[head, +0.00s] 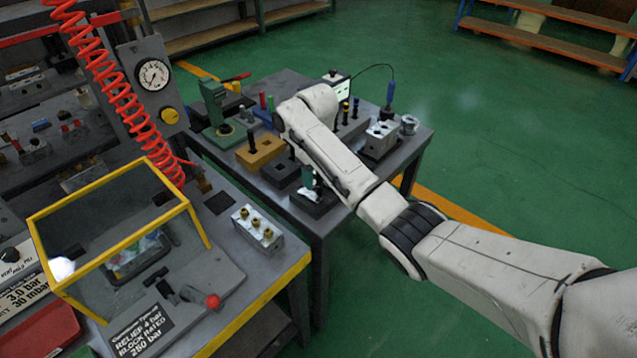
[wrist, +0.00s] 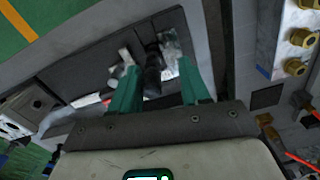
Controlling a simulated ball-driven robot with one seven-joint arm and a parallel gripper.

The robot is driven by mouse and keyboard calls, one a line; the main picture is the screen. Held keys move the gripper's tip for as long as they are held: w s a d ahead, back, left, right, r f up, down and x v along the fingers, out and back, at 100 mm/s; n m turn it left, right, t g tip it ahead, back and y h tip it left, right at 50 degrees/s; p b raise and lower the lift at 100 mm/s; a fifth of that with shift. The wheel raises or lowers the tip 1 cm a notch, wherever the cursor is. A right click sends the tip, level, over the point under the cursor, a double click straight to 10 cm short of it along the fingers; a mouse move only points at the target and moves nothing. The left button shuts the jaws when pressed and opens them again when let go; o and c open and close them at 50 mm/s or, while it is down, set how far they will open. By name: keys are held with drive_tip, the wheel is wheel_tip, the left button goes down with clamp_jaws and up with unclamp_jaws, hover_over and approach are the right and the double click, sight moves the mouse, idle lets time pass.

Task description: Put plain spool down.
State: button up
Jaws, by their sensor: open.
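My gripper (head: 308,180) is low over a dark block (head: 318,207) at the front corner of the far table in the head view. In the wrist view its two green fingers (wrist: 156,66) are open and apart. A dark upright piece (wrist: 152,72), possibly the plain spool, stands between them, with pale grey shiny shapes beside it. I cannot tell whether a finger touches it. The dark tray-like surface (wrist: 95,62) lies beneath. In the head view the arm and fingers hide most of this spot, and I cannot make out the spool there.
A yellow-brown block (head: 260,151) and a green press (head: 218,110) stand left of my arm. A metal valve block (head: 380,140) is at the right. The nearer bench holds a block with brass fittings (head: 257,229) and a yellow-framed case (head: 110,195). Green floor is clear at right.

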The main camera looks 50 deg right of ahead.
drive_tip(key=r, duration=0.2)
drive_tip(key=r+p, duration=0.1)
drive_tip(key=r, duration=0.5)
drive_tip(key=shift+d+p, duration=0.3)
drive_tip(key=shift+r+p, duration=0.5)
drive_tip(key=shift+p, duration=0.1)
drive_tip(key=s+a+f+n+t+y, duration=0.1)
drive_tip(key=s+a+f, duration=0.55)
drive_tip(key=a, duration=0.25)
drive_tip(key=s+a+f+y, duration=0.1)
drive_tip(key=s+a+f, duration=0.4)
drive_tip(key=a+f, duration=0.25)
drive_tip(key=s+f+h, duration=0.1)
drive_tip(key=s+h, duration=0.1)
drive_tip(key=s, duration=2.1)
drive_tip(key=shift+s+a+f, duration=0.2)
drive_tip(key=shift+s+a, duration=0.05)
drive_tip(key=shift+a, duration=0.15)
